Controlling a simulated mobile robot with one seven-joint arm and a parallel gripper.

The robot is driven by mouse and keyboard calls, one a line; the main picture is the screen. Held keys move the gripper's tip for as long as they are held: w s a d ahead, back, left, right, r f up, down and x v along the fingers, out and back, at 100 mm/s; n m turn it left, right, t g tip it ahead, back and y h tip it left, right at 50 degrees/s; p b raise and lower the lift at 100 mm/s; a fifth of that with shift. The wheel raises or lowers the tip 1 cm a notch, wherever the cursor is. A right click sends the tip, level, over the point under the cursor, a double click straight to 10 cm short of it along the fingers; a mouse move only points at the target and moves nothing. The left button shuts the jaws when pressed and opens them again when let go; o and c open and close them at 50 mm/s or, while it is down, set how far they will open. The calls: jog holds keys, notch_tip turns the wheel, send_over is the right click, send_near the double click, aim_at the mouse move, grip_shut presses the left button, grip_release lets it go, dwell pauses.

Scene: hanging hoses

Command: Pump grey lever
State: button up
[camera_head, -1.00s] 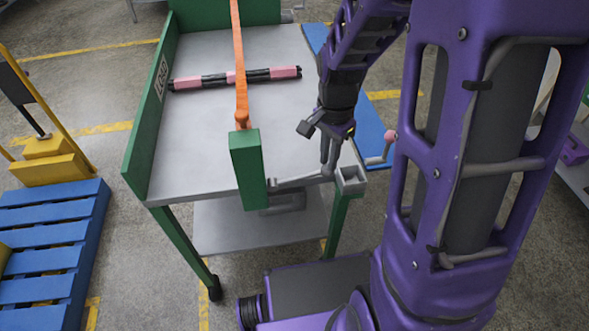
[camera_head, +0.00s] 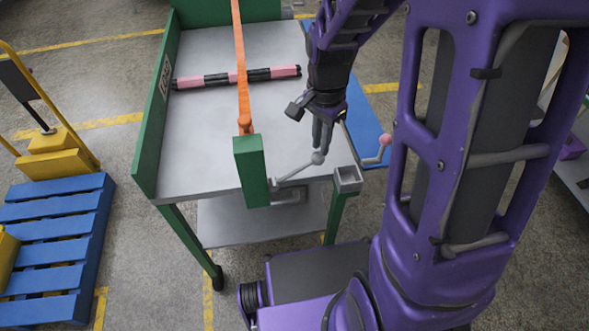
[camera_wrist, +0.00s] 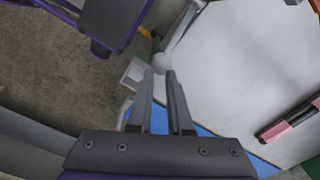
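The grey lever (camera_head: 297,172) is a thin rod with a round knob at its end, on the front of a grey cart beside a green post. It slants up to the right from its pivot. My gripper (camera_head: 319,151) reaches down to the knob from above. In the wrist view the knob (camera_wrist: 161,62) sits at the tips of my two fingers (camera_wrist: 158,76), which are close around it. The exact finger contact is small and partly hidden.
The green post (camera_head: 251,172) with an orange bar (camera_head: 241,80) stands left of the lever. A square grey socket (camera_head: 347,178) and a crank with a pink knob (camera_head: 386,139) are to the right. A pink and black bar (camera_head: 235,76) lies on the cart top (camera_head: 200,130).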

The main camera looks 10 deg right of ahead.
jog(key=shift+a+r, duration=0.1)
dwell(0.5)
jog(key=shift+d+f+b, duration=0.25)
jog(key=shift+f+b, duration=0.3)
jog(key=shift+f, duration=0.15)
jog(key=shift+d+f+b, duration=0.25)
jog(key=shift+f+b, duration=0.35)
jog(key=shift+f, duration=0.15)
jog(key=shift+d+f+b, duration=0.25)
jog(key=shift+f+b, duration=0.3)
jog(key=shift+f, duration=0.15)
jog(key=shift+d+f+b, duration=0.2)
jog(key=shift+f+b, duration=0.35)
jog(key=shift+f, duration=0.2)
jog(key=shift+d+f+b, duration=0.2)
jog(key=shift+f+b, duration=0.3)
jog(key=shift+f, duration=0.35)
jog(key=shift+a+r+p, duration=0.4)
jog(key=shift+r+p, duration=0.75)
jog(key=shift+r, duration=0.15)
jog(key=shift+a+r+p, duration=0.35)
jog(key=shift+r+p, duration=0.75)
jog(key=shift+r, duration=0.2)
jog(key=shift+a+r+p, duration=0.4)
jog(key=shift+r+p, duration=0.75)
jog(key=shift+r, duration=0.15)
